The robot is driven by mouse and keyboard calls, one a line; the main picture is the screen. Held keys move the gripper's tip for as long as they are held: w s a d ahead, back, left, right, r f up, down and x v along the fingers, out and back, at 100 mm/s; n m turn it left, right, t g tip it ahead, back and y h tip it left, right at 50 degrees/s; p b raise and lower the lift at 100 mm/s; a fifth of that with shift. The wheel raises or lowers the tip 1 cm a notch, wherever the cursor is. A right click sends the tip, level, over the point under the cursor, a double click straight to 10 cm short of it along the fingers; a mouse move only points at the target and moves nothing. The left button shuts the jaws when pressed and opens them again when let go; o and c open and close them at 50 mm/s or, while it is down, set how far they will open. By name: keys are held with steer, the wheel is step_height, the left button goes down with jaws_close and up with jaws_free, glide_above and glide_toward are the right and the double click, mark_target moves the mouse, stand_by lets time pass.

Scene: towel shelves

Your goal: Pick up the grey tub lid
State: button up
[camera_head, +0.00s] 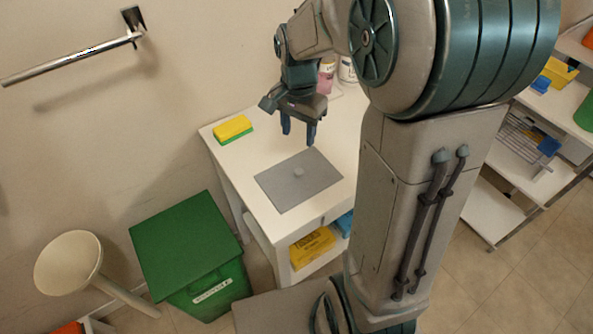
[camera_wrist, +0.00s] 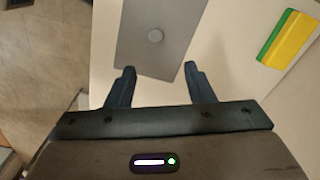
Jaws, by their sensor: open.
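The grey tub lid (camera_head: 282,187) is a flat grey rectangle with a small round knob in its middle. It lies on the white table (camera_head: 222,143) in the head view. In the wrist view the lid (camera_wrist: 140,52) shows at the top, beyond my fingertips, cut off by the picture's upper edge. My gripper (camera_head: 298,136) is open and empty, fingers pointing down, above the table behind the lid in the head view. In the wrist view the gripper (camera_wrist: 160,70) has its two blue fingers spread apart, with the knob above the gap between them.
A yellow and green sponge (camera_head: 232,128) lies at the table's back left corner. Pink and white containers (camera_head: 327,75) stand at the back. A yellow box (camera_head: 312,246) sits on the lower shelf. A green bin (camera_head: 190,250) stands left of the table. White shelves (camera_head: 492,208) stand at right.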

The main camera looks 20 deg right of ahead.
glide_above(299, 171)
steer(key=f, duration=0.7)
steer(key=shift+w, duration=0.4)
steer(key=shift+s+f, duration=0.2)
steer(key=shift+f, duration=1.2)
steer(key=shift+s+f, duration=0.2)
steer(key=shift+f, duration=1.15)
jaws_close()
